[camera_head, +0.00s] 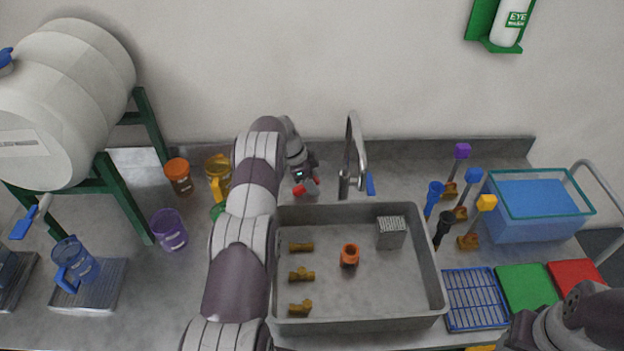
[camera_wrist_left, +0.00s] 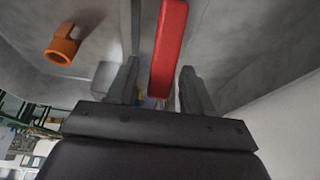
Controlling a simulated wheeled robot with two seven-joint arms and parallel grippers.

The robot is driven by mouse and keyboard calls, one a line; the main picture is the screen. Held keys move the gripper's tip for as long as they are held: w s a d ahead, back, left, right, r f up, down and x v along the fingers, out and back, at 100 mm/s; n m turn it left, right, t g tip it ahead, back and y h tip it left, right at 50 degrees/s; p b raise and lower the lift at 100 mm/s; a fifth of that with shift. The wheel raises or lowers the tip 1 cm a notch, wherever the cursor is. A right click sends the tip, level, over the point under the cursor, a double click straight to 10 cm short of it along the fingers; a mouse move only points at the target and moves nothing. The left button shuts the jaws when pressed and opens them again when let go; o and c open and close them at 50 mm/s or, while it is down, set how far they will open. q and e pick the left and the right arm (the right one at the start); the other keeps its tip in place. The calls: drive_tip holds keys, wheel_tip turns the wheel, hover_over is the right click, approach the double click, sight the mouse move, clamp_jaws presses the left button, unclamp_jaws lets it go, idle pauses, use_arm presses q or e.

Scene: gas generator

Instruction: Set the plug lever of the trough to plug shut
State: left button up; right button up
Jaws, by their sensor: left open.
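The trough (camera_head: 435,265) is a grey rectangular basin in the middle of the counter. A red bar (camera_wrist_left: 168,50), which looks like the plug lever, runs between the two dark fingers of my left gripper (camera_wrist_left: 158,68) in the left wrist view. The fingers stand apart on either side of it; I see no clear contact. In the head view my left gripper (camera_head: 307,184) is at the trough's back left edge, with red (camera_head: 298,189) showing beside it. The gripper hides most of the lever, so I cannot tell its setting. My right gripper is out of view.
The trough holds an orange fitting (camera_head: 349,256), several brass fittings (camera_head: 301,275) and a grey block (camera_head: 391,232). A faucet (camera_head: 354,150) stands close right of my left gripper. Cups (camera_head: 169,230) stand left; coloured-handled tools (camera_head: 467,240) and a blue bin (camera_head: 535,215) stand right.

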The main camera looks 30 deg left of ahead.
sight(295, 189)
use_arm(q)
clamp_jaws()
drive_tip(key=shift+s+a+r+t+h+b, duration=0.15)
drive_tip(key=shift+a+t+h+b, duration=0.3)
drive_tip(key=shift+b, duration=0.5)
drive_tip(key=a+t+h+b, duration=0.1)
drive_tip(key=h+b, duration=0.1)
drive_tip(key=b, duration=0.1)
drive_tip(key=s+a+t+h+b, duration=0.1)
drive_tip(key=h+b, duration=0.1)
drive_tip(key=b, duration=0.1)
drive_tip(key=s+a+r+t+h+b, duration=0.1)
drive_tip(key=h+b, duration=0.1)
drive_tip(key=b, duration=0.2)
drive_tip(key=shift+s+a+r+t, duration=0.1)
drive_tip(key=shift+a+t, duration=0.05)
drive_tip(key=shift+t, duration=0.1)
drive_tip(key=shift+s+a+r+t+h+b, duration=0.4)
drive_tip(key=shift+h+b, duration=0.35)
drive_tip(key=shift+b, duration=0.4)
drive_tip(key=shift+w, duration=0.1)
